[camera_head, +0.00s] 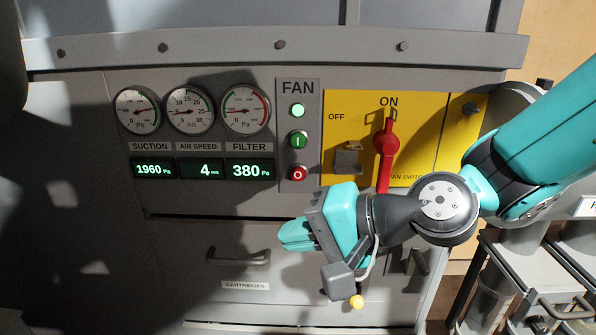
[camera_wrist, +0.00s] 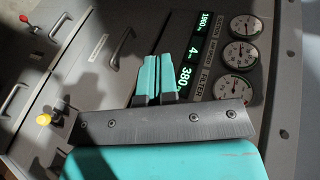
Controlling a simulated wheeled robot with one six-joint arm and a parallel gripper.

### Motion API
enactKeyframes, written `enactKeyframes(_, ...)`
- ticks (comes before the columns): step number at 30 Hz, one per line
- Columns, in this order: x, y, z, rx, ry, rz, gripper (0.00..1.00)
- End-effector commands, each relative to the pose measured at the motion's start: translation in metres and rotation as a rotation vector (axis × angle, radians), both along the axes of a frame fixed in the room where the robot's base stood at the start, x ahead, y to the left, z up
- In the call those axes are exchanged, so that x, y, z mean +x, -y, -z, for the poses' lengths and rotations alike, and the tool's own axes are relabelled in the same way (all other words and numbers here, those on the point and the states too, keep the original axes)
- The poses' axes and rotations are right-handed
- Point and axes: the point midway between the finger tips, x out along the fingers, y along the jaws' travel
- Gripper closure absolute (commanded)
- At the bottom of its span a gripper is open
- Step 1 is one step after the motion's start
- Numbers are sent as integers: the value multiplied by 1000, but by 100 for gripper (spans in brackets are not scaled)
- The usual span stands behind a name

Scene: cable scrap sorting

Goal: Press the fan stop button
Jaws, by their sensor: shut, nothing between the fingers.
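The fan stop button (camera_head: 298,173) is the red round button marked O, lowest in the FAN column of the head view. The green start button (camera_head: 298,141) marked I is above it, and a lit green lamp (camera_head: 298,110) is at the top. My gripper (camera_head: 283,238) is shut and empty, below the stop button and slightly left of it in the picture, apart from it as far as I can see. In the wrist view my gripper's closed fingers (camera_wrist: 157,78) show in front of the panel, near the displays. The stop button is not visible in the wrist view.
Three gauges (camera_head: 190,111) and displays reading 1960, 4 and 380 (camera_head: 203,169) are left of the buttons. A red lever (camera_head: 386,145) on a yellow plate (camera_head: 340,100) points up to ON at right. A drawer handle (camera_head: 238,258) and a yellow knob (camera_head: 356,301) are lower.

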Motion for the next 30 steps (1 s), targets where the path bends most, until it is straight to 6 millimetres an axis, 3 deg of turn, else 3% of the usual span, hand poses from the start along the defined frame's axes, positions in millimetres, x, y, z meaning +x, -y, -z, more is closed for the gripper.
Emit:
enactKeyframes(3,39,-15,4,271,-190,240,100)
enactKeyframes(9,83,-9,19,590,-410,540,100)
enactKeyframes(15,97,-1,26,699,-478,646,100)
enactKeyframes(25,98,-1,26,700,-476,649,100)
enactKeyframes(30,108,0,24,698,-475,649,100)
